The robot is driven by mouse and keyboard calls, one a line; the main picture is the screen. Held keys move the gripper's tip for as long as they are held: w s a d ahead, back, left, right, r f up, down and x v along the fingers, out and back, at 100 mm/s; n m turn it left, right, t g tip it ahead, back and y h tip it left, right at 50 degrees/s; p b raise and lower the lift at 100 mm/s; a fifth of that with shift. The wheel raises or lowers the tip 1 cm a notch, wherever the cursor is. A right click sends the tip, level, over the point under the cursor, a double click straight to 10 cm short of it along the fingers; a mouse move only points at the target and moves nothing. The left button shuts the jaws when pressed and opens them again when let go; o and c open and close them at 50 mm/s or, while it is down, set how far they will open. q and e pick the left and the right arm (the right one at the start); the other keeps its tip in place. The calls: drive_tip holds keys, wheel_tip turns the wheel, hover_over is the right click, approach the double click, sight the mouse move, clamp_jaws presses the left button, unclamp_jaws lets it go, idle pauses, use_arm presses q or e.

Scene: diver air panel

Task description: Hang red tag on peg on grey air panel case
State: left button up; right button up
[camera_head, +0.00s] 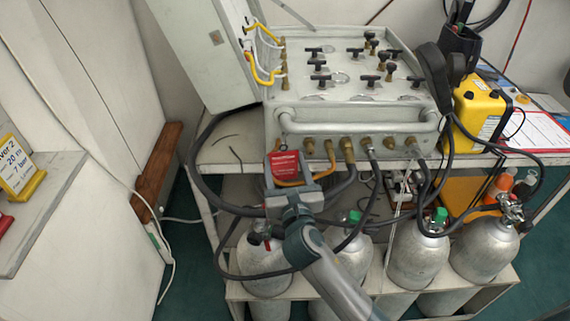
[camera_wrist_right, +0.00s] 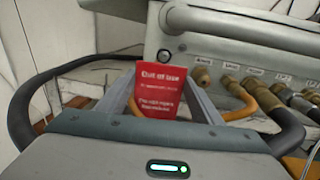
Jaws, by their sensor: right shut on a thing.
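The red tag (camera_head: 284,166) with white lettering is held upright in my right gripper (camera_head: 288,180), in front of the lower left front of the grey air panel case (camera_head: 352,118). In the right wrist view the tag (camera_wrist_right: 160,88) stands between the two fingers, its printed face towards the camera. A small round dark-rimmed fitting (camera_wrist_right: 164,54) shows on the case just above the tag; I cannot tell if it is the peg. The tag's top edge looks close below it, but I cannot tell the depth. My left gripper is not in view.
Brass fittings (camera_head: 347,149) and hoses run along the case's front, right of the tag; an orange hose (camera_wrist_right: 242,102) passes close by it. Grey cylinders (camera_head: 418,255) stand below. A yellow box (camera_head: 478,105) sits right of the case.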

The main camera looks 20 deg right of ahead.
sight(285, 161)
drive_tip(key=shift+p, duration=0.45)
idle(0.5)
drive_tip(key=shift+w+d+p, duration=0.15)
drive_tip(key=shift+w+p, duration=0.05)
drive_tip(key=shift+w, duration=0.3)
drive_tip(key=shift+w+d+p, duration=0.15)
drive_tip(key=shift+w, duration=0.35)
idle(0.5)
drive_tip(key=shift+w+d, duration=0.1)
drive_tip(key=shift+w, duration=0.15)
drive_tip(key=shift+w+p, duration=0.2)
drive_tip(key=shift+p, duration=0.1)
idle(0.7)
drive_tip(key=shift+f, duration=0.25)
idle(0.4)
drive_tip(key=o, duration=1.1)
